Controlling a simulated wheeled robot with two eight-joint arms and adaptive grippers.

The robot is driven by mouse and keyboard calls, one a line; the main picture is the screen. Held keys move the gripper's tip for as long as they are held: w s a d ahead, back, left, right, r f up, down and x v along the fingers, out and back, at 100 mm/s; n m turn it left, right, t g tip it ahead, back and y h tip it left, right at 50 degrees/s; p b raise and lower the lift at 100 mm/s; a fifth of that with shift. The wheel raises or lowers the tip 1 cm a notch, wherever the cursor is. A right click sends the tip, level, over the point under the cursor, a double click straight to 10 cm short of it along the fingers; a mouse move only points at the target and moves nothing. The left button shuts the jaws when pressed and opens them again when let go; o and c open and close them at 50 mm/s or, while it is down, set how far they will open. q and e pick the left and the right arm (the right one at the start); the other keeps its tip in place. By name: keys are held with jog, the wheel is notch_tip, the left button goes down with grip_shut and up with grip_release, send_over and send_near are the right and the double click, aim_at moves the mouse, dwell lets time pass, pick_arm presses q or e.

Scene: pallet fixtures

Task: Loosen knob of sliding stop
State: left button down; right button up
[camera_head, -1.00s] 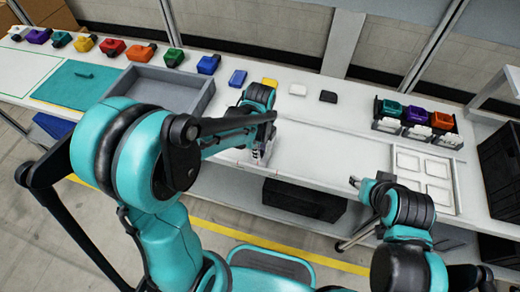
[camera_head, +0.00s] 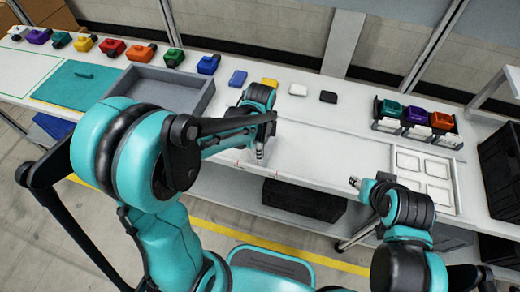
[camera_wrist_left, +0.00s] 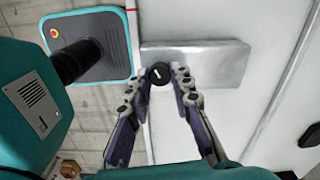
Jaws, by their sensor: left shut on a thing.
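The knob (camera_wrist_left: 160,73) is small, round and black with a white mark, at the edge of a light grey block (camera_wrist_left: 205,57) that seems to be the sliding stop. My left gripper (camera_wrist_left: 159,76) has one finger on each side of the knob and is shut on it. In the head view my left gripper (camera_head: 260,152) points down at the table's front edge; the knob is hidden there. My right gripper (camera_head: 355,182) hangs by the front edge, apart from the stop; its fingers are too small to read.
A grey tray (camera_head: 208,93) stands left of my left gripper. Several coloured blocks line the back, including a blue one (camera_head: 238,78). A rack (camera_head: 420,133) of coloured blocks and a white slotted plate (camera_head: 454,200) are at right. The white table (camera_head: 335,140) between is clear.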

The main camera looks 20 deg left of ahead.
pick_arm(q)
jog(key=n, duration=1.5)
jog(key=shift+n, duration=0.3)
jog(key=n, duration=0.3)
jog(key=shift+n, duration=0.4)
jog(key=n, duration=0.4)
jog(key=shift+a, duration=0.1)
jog(key=n, duration=0.4)
jog(key=shift+n, duration=1.8)
